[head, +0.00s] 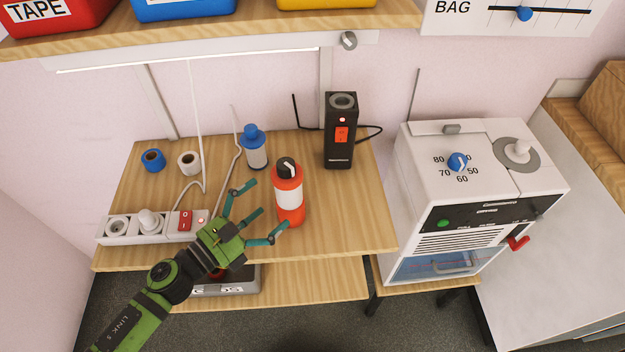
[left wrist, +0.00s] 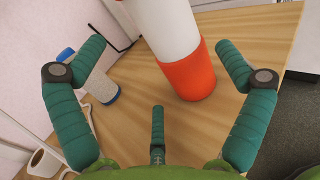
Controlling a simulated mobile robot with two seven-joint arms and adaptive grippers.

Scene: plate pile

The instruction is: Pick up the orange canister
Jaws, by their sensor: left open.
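The orange canister (head: 289,194) stands upright on the wooden table, with a white band and a black cap. My left gripper (head: 255,209) is open, just to the left of the canister, its teal fingers pointing toward it. In the left wrist view the canister (left wrist: 189,65) is ahead of the fingers, right of the middle, with its top cut off by the frame. The open left gripper shows there too (left wrist: 160,85), with nothing between its fingers. Contact with the canister cannot be told. My right gripper is not in view.
A blue-capped white bottle (head: 256,150) and a black device (head: 341,132) stand behind the canister. A power strip (head: 135,229) and two tape rolls, one blue (head: 153,160) and one white (head: 189,162), lie to the left. A white machine (head: 440,185) stands right. Bare tabletop (head: 347,215) lies right of the canister.

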